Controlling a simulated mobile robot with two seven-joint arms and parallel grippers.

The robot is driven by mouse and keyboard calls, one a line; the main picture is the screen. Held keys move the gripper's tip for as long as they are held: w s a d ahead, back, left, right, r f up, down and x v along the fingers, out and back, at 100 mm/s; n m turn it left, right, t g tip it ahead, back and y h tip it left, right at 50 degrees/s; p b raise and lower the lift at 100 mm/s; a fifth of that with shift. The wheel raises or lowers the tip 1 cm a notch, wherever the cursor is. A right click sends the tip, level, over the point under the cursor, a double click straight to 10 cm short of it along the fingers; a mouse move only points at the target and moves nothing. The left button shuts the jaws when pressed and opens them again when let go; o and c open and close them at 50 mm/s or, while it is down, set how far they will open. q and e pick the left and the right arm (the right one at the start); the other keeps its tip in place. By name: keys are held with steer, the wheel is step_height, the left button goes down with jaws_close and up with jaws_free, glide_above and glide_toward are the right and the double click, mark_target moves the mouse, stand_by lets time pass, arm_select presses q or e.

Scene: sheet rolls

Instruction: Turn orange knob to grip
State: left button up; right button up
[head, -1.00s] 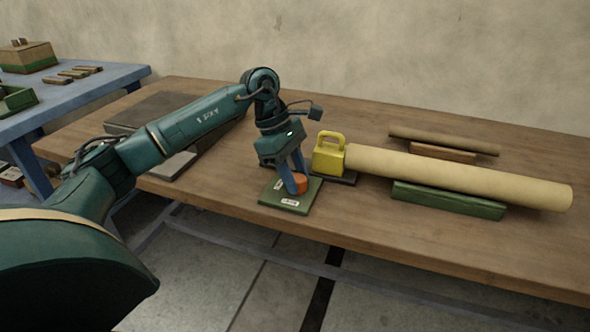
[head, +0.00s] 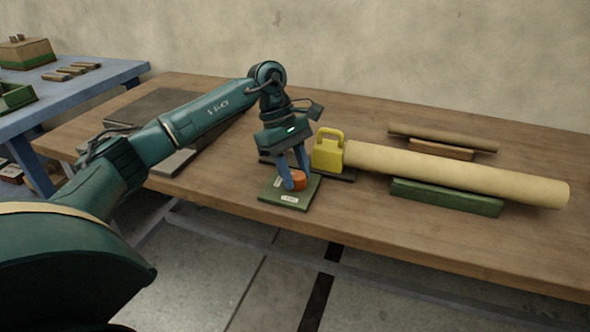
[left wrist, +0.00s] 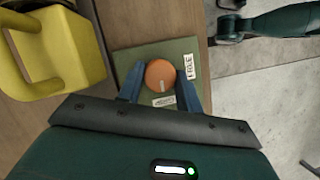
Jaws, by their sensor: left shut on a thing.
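The orange knob (head: 298,181) sits on a green plate (head: 273,194) near the front edge of the wooden table. In the left wrist view the knob (left wrist: 160,75) has a pale pointer mark at its lower side. Two white labels lie on the plate, one beside the pointer and one (left wrist: 188,66) to the right; their words are too small to read surely. My left gripper (head: 294,182) points down and is shut on the knob, a blue finger on each side. My right gripper is in neither view.
A yellow block with a handle (head: 327,155) stands just right of the plate, at the end of a long tan roll (head: 460,174). A green support (head: 445,197) and a thinner brown roll (head: 440,140) are nearby. A blue table (head: 90,85) stands at left.

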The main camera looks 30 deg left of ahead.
arm_select(q)
steer(key=o, duration=1)
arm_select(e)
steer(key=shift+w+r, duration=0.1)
arm_select(q)
steer(key=p+v, duration=0.2)
steer(key=v, duration=1.1)
steer(key=shift+r, duration=0.1)
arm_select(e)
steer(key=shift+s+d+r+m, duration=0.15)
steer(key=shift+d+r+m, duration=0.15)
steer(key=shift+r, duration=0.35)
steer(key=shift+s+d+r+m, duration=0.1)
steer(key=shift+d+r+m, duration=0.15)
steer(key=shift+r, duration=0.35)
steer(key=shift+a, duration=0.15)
